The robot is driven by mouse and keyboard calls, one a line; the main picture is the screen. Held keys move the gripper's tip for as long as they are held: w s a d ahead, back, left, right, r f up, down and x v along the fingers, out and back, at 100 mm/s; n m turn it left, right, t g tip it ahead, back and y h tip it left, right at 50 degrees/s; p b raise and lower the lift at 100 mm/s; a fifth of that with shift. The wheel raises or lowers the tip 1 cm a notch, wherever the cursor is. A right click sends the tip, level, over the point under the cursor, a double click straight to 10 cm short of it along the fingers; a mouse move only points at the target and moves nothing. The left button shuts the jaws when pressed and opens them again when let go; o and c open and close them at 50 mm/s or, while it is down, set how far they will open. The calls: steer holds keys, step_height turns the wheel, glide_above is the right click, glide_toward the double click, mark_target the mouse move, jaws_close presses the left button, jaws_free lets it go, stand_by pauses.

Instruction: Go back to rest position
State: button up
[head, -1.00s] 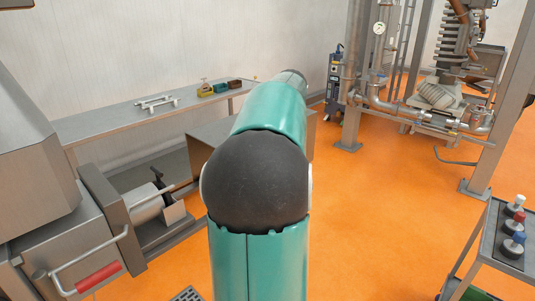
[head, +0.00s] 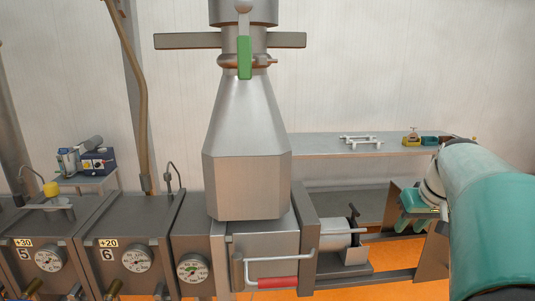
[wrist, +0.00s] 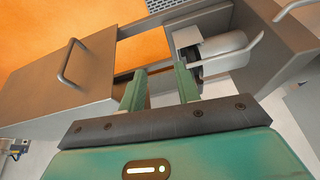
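My gripper (wrist: 160,80) shows in the wrist view with its two green fingers apart. Nothing is between them. Beyond the fingertips are a grey metal box with a bar handle (wrist: 72,60) and a pale cylinder (wrist: 224,45) in a metal frame. In the head view my gripper (head: 412,222) is at the right, at the end of my teal arm, close to a brown-grey metal box. The fingertips are small and partly hidden there.
A steel hopper (head: 245,160) stands on a machine with a red-handled door (head: 278,283). Gauge-fronted boxes (head: 135,250) line the left. A wall shelf (head: 325,146) holds white handles (head: 361,142) and small coloured containers (head: 411,138). Metal rails run below it.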

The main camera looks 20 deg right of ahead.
steer(key=a+f+n, duration=0.2)
steer(key=a, duration=1.7)
steer(key=s+a+f+n, duration=0.1)
steer(key=s+a+f, duration=0.2)
steer(key=a, duration=0.5)
steer(key=s+a+f+n+t+y, duration=0.1)
steer(key=s+a+f, duration=0.2)
steer(key=a, duration=0.5)
steer(key=shift+s, duration=0.45)
steer(key=shift+d+f, duration=0.1)
steer(key=shift+d, duration=0.1)
